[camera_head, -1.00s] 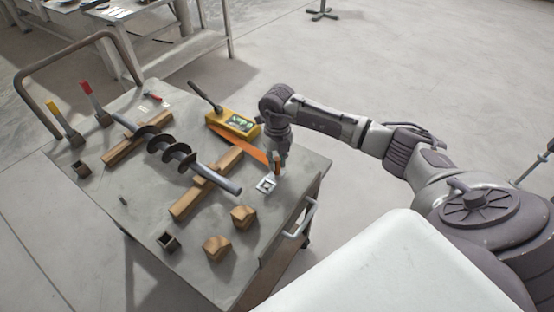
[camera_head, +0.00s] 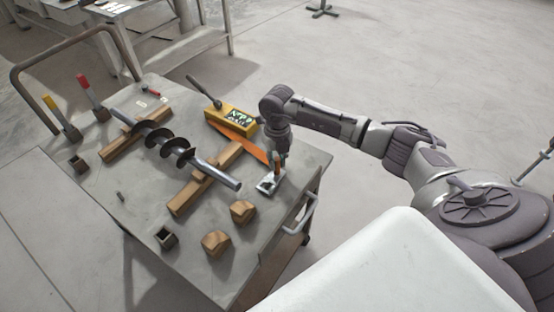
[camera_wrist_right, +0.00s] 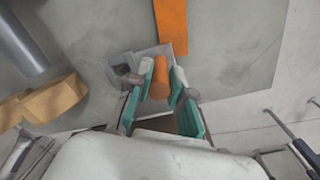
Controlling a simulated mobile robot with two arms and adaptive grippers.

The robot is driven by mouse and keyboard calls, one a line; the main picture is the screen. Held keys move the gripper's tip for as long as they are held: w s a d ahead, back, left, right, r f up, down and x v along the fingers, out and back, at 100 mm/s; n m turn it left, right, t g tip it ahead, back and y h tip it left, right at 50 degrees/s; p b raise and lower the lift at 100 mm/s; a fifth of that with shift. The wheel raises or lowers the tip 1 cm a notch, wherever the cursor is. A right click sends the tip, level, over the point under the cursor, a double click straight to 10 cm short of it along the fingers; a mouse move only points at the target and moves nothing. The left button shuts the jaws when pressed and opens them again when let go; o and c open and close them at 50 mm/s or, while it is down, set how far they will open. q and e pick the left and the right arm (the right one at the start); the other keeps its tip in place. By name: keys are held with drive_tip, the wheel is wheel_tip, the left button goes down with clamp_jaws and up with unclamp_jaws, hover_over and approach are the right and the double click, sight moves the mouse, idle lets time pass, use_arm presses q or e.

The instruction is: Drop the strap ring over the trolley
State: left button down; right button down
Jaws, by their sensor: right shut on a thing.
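The trolley (camera_head: 150,215) is a grey flat-topped cart with a bent tube handle at its far left. My right gripper (camera_head: 277,160) points down over its right-hand edge. In the right wrist view my right gripper (camera_wrist_right: 161,84) is shut on an orange rounded handle (camera_wrist_right: 160,76). A square grey metal plate (camera_head: 270,184) lies just below the fingers. A flat orange strap (camera_head: 240,140) runs from beside the yellow box towards the gripper and also shows in the right wrist view (camera_wrist_right: 171,20). I cannot make out a separate strap ring. My left gripper is out of view.
A dark auger (camera_head: 205,170) lies across two wooden beams. A yellow box (camera_head: 232,120) stands behind the strap. Wooden blocks (camera_head: 242,211) stand near the front. Clamps with yellow (camera_head: 50,103) and red handles (camera_head: 83,82) stand at the left.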

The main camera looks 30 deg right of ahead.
drive_tip(key=shift+f+b, duration=0.3)
drive_tip(key=shift+f, duration=0.2)
drive_tip(key=c, duration=1)
unclamp_jaws()
wheel_tip(320, 180, up, 12)
drive_tip(key=shift+r, duration=0.1)
